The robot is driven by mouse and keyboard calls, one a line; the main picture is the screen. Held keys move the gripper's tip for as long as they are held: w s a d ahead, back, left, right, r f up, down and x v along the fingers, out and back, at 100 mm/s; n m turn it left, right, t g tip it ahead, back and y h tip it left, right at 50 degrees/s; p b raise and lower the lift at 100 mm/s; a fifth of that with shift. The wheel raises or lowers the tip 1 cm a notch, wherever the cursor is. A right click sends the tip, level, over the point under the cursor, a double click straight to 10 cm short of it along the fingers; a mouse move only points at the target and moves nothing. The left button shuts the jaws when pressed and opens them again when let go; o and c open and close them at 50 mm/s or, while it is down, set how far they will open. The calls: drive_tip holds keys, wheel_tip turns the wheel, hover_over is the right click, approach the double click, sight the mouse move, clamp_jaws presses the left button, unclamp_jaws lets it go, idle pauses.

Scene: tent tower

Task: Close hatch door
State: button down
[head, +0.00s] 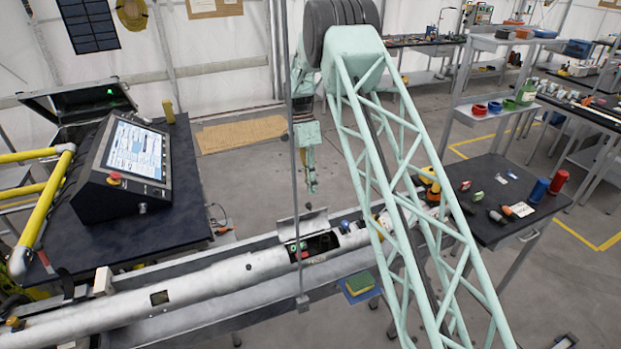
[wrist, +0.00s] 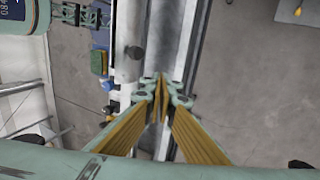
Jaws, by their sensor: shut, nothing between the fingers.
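The hatch door (head: 301,227) is a grey curved flap on the long silvery tube (head: 215,273). It stands raised at the far side of a dark opening (head: 322,243), so the hatch is open. Red and green parts show inside the opening. My gripper (head: 312,187) hangs above and behind the hatch door, apart from it. In the wrist view my gripper (wrist: 162,80) has its yellow-padded fingers shut together and empty, pointing at the tube and its trough. I cannot make out the hatch door in the wrist view.
A console with a screen (head: 137,147) stands on a dark table at left, beside yellow pipes (head: 42,210). A thin grey upright post (head: 292,150) stands close to the hatch. A blue tray with a sponge (head: 360,285) sits in front. A tool table (head: 500,195) is at right.

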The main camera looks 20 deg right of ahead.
drive_tip(key=s+f+p, duration=0.1)
drive_tip(key=s+f, duration=0.2)
drive_tip(key=s, duration=0.2)
drive_tip(key=shift+s+d+f, duration=0.15)
drive_tip(key=shift+d+f, duration=0.05)
drive_tip(key=shift+d, duration=0.1)
